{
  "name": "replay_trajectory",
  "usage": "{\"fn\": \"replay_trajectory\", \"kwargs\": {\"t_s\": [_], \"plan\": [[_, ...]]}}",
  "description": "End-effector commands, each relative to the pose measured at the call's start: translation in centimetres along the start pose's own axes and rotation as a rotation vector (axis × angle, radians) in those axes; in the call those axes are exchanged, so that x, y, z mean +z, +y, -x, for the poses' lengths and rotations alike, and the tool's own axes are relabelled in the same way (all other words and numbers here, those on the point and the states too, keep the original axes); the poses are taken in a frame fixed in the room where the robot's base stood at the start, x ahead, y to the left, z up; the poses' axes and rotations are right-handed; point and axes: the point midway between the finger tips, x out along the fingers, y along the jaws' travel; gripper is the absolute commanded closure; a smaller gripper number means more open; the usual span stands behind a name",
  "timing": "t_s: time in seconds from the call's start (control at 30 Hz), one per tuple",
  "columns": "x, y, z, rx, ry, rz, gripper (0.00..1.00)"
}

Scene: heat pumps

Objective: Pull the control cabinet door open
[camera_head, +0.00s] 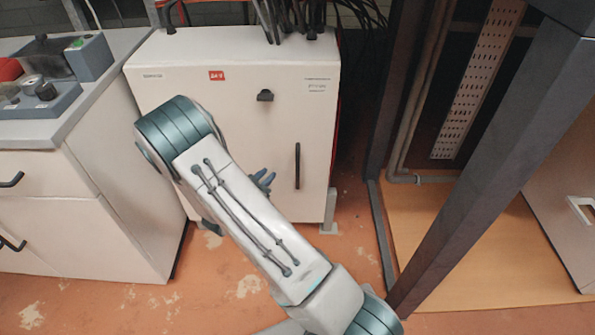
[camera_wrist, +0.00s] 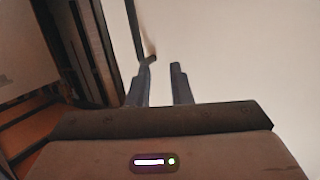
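The control cabinet (camera_head: 180,85) is a white box with its front door (camera_head: 240,130) shut. A black vertical bar handle (camera_head: 297,165) is on the right part of the door, with a small black latch (camera_head: 264,95) higher up. My gripper (camera_head: 265,180) is in front of the door, left of the handle and partly hidden by my arm. In the wrist view its two fingers (camera_wrist: 162,66) are apart with nothing between them. A dark bar, seemingly the handle (camera_wrist: 133,25), runs down towards the left fingertip; I cannot tell whether they touch.
A white drawer unit (camera_head: 70,190) with a grey-blue device (camera_head: 45,98) on top stands left of the cabinet. Black cables (camera_head: 290,15) rise from the cabinet top. A dark metal post (camera_head: 490,150) slants across the right side. Worn orange floor (camera_head: 110,305) is clear in front.

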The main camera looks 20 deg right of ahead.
Motion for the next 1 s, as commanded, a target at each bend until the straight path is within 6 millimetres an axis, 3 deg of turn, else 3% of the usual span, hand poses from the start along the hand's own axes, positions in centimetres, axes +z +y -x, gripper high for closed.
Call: {"fn": "replay_trajectory", "kwargs": {"t_s": [0.03, 0.13, 0.3, 0.43, 1.0], "plan": [[1.8, 0.8, -0.1, 0.024, 0.054, 0.024, 0.81], [2.6, 1.9, 0.0, 0.063, 0.14, 0.05, 0.81], [2.8, 2.7, 0.0, 0.09, 0.204, 0.069, 0.81], [2.5, 2.9, -1.1, 0.094, 0.208, 0.068, 0.81], [0.3, 3.8, -11.7, 0.092, 0.205, 0.066, 0.81]]}}
